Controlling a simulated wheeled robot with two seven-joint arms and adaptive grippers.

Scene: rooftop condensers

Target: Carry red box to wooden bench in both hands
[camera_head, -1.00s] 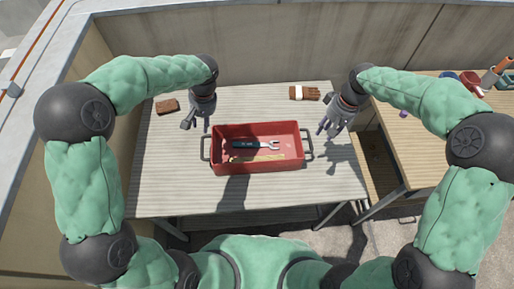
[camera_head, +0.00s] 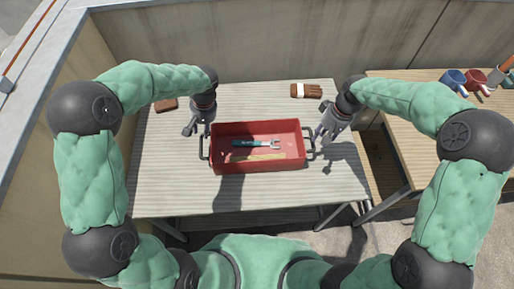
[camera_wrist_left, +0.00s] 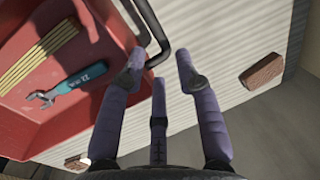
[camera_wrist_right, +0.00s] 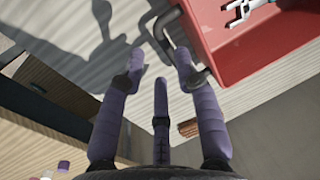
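The red box (camera_head: 257,166) stands on a pale slatted table (camera_head: 170,190), with a dark handle at each end. A teal-handled wrench (camera_head: 255,143) and a yellow folding rule (camera_head: 258,157) lie inside. My left gripper (camera_head: 198,130) is open beside the box's left handle (camera_wrist_left: 158,42); the handle shows by its fingertips in the left wrist view. My right gripper (camera_head: 323,133) is open by the right handle (camera_wrist_right: 172,40), near one fingertip in the right wrist view. Neither grips a handle. The wooden bench (camera_head: 400,145) stands at the right, partly hidden by my right arm.
A gap separates table and bench. A wall (camera_head: 260,45) runs behind.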

